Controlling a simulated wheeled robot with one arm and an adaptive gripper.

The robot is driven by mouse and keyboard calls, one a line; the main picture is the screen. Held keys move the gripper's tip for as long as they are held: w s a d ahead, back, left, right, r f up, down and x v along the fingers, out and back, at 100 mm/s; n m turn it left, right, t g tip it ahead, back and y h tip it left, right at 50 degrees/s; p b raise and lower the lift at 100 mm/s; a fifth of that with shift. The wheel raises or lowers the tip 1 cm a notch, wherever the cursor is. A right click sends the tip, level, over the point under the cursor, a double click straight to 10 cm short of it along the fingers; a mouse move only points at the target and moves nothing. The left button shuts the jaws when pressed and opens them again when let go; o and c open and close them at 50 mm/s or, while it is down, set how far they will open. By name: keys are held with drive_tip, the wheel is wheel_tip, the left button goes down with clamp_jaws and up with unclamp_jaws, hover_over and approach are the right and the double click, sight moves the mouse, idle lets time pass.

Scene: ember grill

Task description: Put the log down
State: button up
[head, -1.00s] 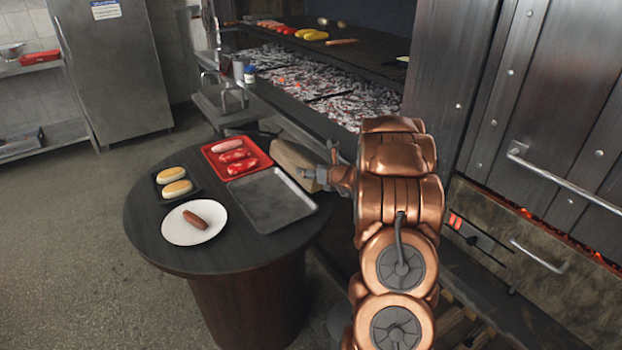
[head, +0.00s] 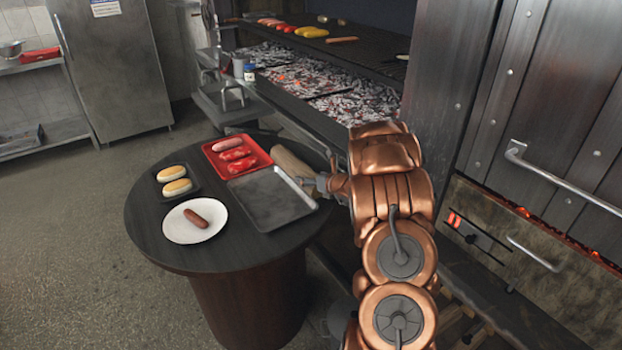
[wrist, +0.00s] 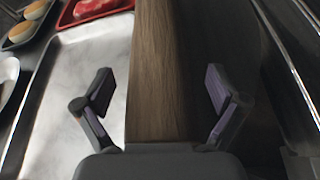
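The log (head: 291,162) is a pale brown wooden piece at the right edge of the round dark table (head: 150,235), beside the metal tray. In the wrist view the log (wrist: 158,75) runs lengthwise between my two fingers. My gripper (wrist: 160,90) is open, with a gap showing on each side of the log. In the head view my gripper (head: 318,183) is at the near end of the log, partly hiding it. The log looks to lie on the table, but its underside is hidden.
The empty metal tray (head: 270,200) lies just left of the log. A red tray (head: 214,163) with sausages and red meat, a dark tray (head: 163,180) with buns, and a white plate (head: 180,230) with a sausage share the table. The ember grill (head: 350,102) stands behind.

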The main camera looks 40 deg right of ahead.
drive_tip(key=shift+s, duration=0.1)
drive_tip(key=b+v, duration=0.2)
drive_tip(key=v, duration=0.9)
drive_tip(key=shift+s+r, duration=0.25)
drive_tip(key=shift+s, duration=0.1)
